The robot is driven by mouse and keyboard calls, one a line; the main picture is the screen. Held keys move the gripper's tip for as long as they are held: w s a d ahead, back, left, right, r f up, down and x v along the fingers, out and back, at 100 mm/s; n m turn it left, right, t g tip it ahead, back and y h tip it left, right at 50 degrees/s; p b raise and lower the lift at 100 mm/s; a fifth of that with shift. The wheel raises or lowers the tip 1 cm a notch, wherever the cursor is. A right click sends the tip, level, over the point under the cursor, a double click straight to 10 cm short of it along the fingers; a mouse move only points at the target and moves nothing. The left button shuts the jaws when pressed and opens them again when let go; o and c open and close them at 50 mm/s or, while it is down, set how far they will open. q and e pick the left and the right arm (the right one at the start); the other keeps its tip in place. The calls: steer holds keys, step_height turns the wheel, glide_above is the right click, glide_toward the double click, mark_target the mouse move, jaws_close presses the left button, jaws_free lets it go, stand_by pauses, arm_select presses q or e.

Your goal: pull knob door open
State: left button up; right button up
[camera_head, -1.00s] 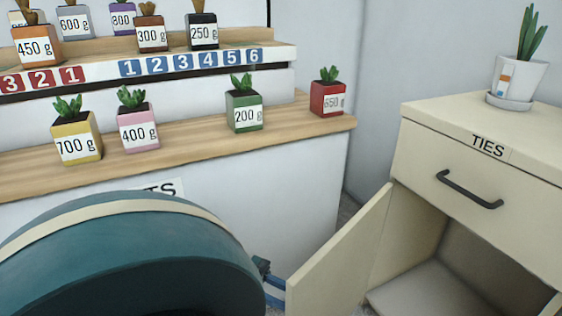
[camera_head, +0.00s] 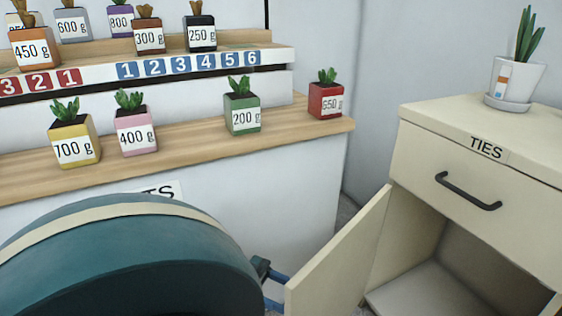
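The cream cabinet door (camera_head: 340,262) stands swung open at the lower middle, hinged on the left side of the cabinet opening. Its knob is not visible. My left gripper (camera_head: 279,291) shows only in part beside the door's free edge, on the door's outer side. Its two blue fingers are spread with a gap between them. My large teal arm link (camera_head: 130,265) hides the rest of that arm. My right gripper is out of view.
The cabinet (camera_head: 410,165) has a drawer labelled TIES with a dark handle (camera_head: 468,191) above the open compartment (camera_head: 430,285). A white potted plant (camera_head: 519,78) stands on top. A counter (camera_head: 190,138) with several labelled plant pots runs behind my arm.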

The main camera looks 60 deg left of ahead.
arm_select(q)
step_height(320, 180, up, 10)
steer(key=p, duration=0.6)
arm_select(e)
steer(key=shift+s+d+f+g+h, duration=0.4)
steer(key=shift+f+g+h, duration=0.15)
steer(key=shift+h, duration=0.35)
arm_select(q)
steer(key=shift+f, duration=0.1)
